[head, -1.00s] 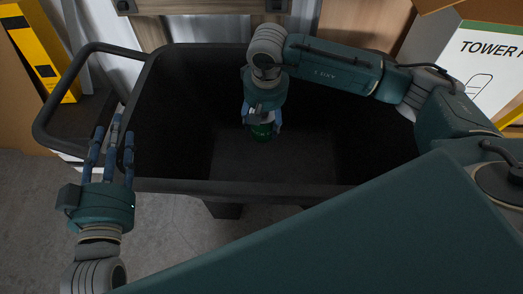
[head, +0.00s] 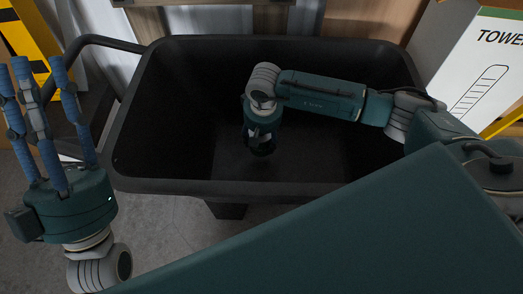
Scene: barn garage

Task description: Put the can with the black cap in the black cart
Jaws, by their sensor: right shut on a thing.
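The black cart (head: 230,187) stands in front of me, with its deep tub open upward. My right gripper (head: 261,143) reaches down inside the tub, above its floor, and is shut on the can. The can is almost wholly hidden by the gripper and the dark tub; only a dark round patch shows below the fingers, and I cannot make out its cap. I cannot tell whether it touches the tub floor. My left gripper (head: 40,85) is open and empty, its blue fingers pointing up, outside the cart at the left.
The cart's handle (head: 100,40) curves out at the left rear. A white box marked "TOWE" (head: 470,60) stands behind the cart at the right. A yellow and black object (head: 30,35) is at the far left. The tub around my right gripper looks free.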

